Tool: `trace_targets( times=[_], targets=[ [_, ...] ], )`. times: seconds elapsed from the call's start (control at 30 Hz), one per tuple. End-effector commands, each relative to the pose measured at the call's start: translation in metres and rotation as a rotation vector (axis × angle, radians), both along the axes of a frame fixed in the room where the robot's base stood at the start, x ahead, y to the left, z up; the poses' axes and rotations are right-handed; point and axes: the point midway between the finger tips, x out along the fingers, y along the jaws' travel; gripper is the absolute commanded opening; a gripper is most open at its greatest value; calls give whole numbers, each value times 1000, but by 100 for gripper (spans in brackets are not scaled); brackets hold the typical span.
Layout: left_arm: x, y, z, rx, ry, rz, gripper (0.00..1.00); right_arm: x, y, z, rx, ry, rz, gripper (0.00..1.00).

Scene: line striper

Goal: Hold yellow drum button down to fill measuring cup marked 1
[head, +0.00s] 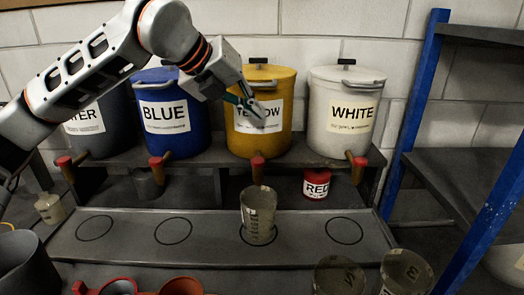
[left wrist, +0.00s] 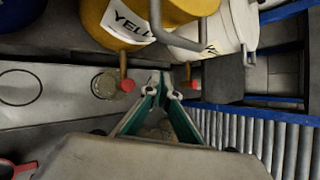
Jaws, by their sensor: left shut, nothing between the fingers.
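The yellow drum (head: 279,93) stands on the shelf between the blue and white drums. Its red button (head: 258,161) is on the spigot at its base; it also shows in the left wrist view (left wrist: 127,85). A clear measuring cup (head: 259,205) stands below that spigot on a ringed spot; I cannot read a number on it. Its round top shows in the left wrist view (left wrist: 104,84). My left gripper (head: 262,111) is shut and empty, in front of the yellow drum's label and above the button. In the left wrist view its fingertips (left wrist: 161,84) are right of the button. My right gripper is not in view.
The blue drum (head: 172,98) and white drum (head: 344,90) flank the yellow one. A red can (head: 317,184) sits under the shelf. Two more clear cups (head: 340,274) (head: 405,271) stand at the front right. The other rings on the grey tray (head: 120,250) are empty.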

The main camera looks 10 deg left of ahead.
Motion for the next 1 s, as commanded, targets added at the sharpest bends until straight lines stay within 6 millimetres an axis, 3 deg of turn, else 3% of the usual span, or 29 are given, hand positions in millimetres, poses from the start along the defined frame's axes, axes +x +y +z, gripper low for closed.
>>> trace_targets(
  times=[0.57, 1.0],
  targets=[
    [0, 0, -5, 1, 0, 1, 0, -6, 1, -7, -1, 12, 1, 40],
    [0, 1, -54, 1, 3, 2, 0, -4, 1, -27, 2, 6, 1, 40]
  ],
)
